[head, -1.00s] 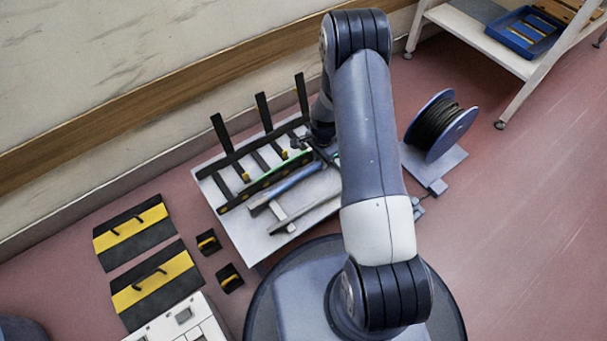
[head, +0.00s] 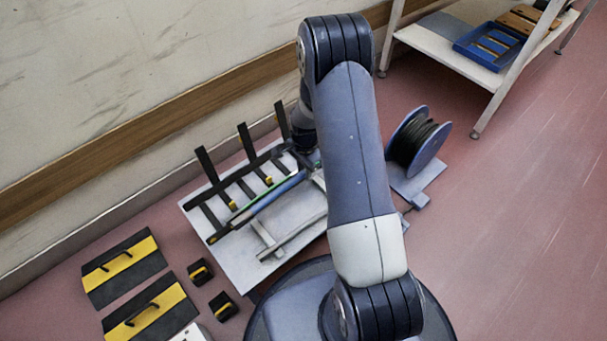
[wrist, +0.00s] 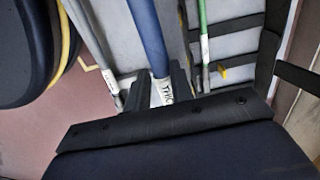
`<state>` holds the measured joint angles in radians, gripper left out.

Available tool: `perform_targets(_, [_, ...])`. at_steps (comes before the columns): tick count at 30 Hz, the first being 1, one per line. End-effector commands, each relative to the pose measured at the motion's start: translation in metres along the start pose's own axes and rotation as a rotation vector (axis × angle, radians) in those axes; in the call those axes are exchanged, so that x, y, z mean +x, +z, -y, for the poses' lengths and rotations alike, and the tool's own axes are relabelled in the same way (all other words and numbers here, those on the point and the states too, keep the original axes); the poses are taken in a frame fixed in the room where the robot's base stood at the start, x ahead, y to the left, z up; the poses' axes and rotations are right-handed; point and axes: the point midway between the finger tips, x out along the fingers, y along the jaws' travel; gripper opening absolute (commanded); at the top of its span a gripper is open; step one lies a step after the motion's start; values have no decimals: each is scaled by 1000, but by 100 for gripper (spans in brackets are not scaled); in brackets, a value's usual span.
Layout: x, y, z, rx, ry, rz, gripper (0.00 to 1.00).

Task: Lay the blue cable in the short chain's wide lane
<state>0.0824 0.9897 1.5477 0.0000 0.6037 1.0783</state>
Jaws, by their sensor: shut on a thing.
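The blue cable (head: 278,190) runs along the near side of the dark chain (head: 219,233) on a white board (head: 225,268). My gripper (wrist: 164,82) is shut on the cable's end, by a white lettered label (wrist: 162,92). In the wrist view the blue cable (wrist: 148,38) seems to lie left of a dark chain wall, with the green cable (wrist: 203,35) further right. I cannot tell how high it is above the board. A grey cable (head: 298,235) lies apart on the near side. In the head view my arm hides the gripper.
Dark posts (head: 247,141) stand along the chain's wall side. A black cable reel (head: 418,142) stands to the right. Black and yellow covers (head: 120,267) and small blocks (head: 201,271) lie at left. A shelf (head: 448,50) with a blue crate (head: 487,45) stands at upper right.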

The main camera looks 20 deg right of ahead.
Motion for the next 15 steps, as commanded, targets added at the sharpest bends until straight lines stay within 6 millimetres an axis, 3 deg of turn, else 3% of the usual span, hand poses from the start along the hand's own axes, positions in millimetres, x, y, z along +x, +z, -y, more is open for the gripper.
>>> perform_targets(1, [-9, 0, 1, 0, -1, -1, 0])
perform_targets(5, [-15, -2, 13, 0, -1, 0, 0])
perform_targets(15, [-6, -7, 97, 7, -2, -1, 0])
